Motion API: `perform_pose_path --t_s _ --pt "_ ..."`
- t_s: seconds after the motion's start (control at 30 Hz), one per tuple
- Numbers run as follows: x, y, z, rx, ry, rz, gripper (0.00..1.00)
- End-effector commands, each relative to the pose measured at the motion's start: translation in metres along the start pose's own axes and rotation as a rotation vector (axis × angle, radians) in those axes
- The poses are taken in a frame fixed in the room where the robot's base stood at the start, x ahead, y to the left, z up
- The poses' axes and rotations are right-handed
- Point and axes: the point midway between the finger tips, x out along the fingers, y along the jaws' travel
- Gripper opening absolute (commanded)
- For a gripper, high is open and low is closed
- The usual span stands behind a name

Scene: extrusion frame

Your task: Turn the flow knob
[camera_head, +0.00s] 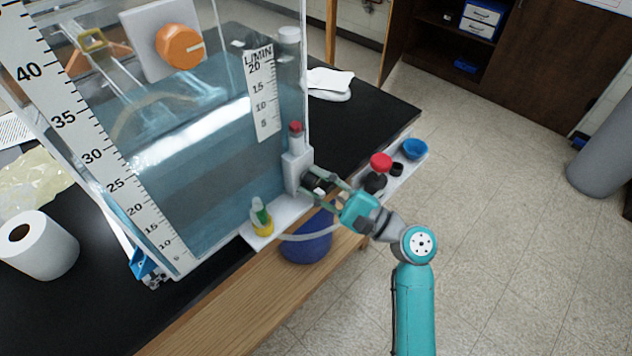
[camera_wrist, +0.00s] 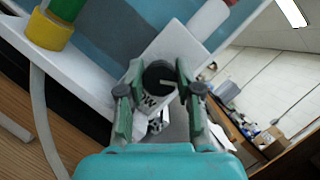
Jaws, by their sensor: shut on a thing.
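The flow knob (camera_wrist: 160,77) is a small black round knob with a pale pointer line, on a white block at the foot of the flow meter. In the head view the knob (camera_head: 313,183) shows partly between my fingers. My gripper (camera_wrist: 156,84) has its two green fingers on either side of the knob, shut on it. In the head view my gripper (camera_head: 318,184) reaches in from the right. The flow meter (camera_head: 290,90) is a clear upright tube with a red float low in it, beside an L/MIN scale (camera_head: 261,92).
A clear water tank (camera_head: 200,170) with an orange knob (camera_head: 180,46) stands behind. A yellow and green fitting (camera_head: 261,220) with a pale hose sits left of my gripper.

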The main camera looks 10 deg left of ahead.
Motion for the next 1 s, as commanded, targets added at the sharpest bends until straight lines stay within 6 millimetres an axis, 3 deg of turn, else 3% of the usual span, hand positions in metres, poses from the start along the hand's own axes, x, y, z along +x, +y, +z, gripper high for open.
perform_pose_path --t_s 1.0 --pt "0.0004 -0.0005 0.0011 -0.894 -0.002 0.372 0.00"
